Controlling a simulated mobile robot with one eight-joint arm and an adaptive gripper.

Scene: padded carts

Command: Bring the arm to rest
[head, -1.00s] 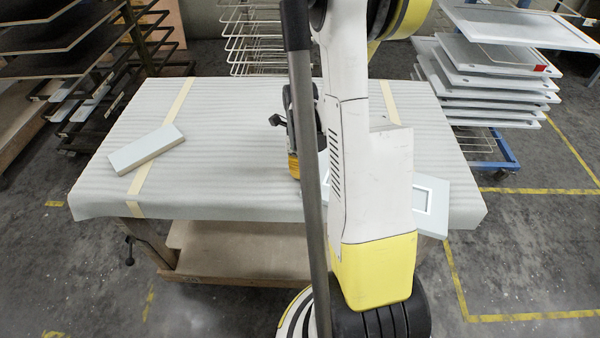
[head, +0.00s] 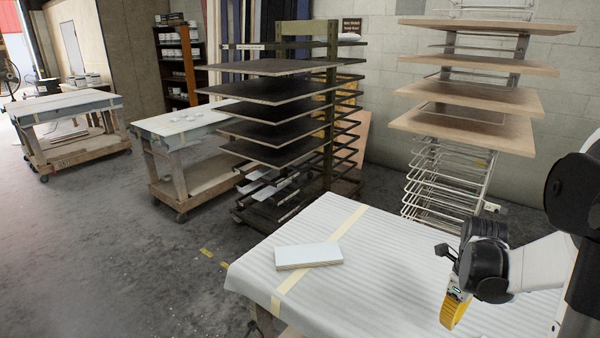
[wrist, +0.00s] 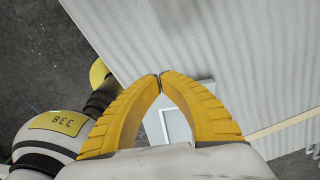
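My gripper (head: 455,310) hangs over the padded cart (head: 372,285) at the right of the head view, its yellow fingers pointing down. In the wrist view my gripper (wrist: 160,80) has its two ribbed yellow fingertips meeting, with nothing held between them. My arm reaches in from the right edge of the head view. A pale flat frame (wrist: 177,126) shows behind the fingers in the wrist view, on the padded surface and partly hidden.
A white-topped board (head: 308,256) lies on the cart, left of my gripper. Dark rack shelves (head: 270,110) and a wooden-shelf rack (head: 470,95) stand behind. Two more carts (head: 65,105) (head: 185,125) stand at left, with open floor (head: 110,250) in front.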

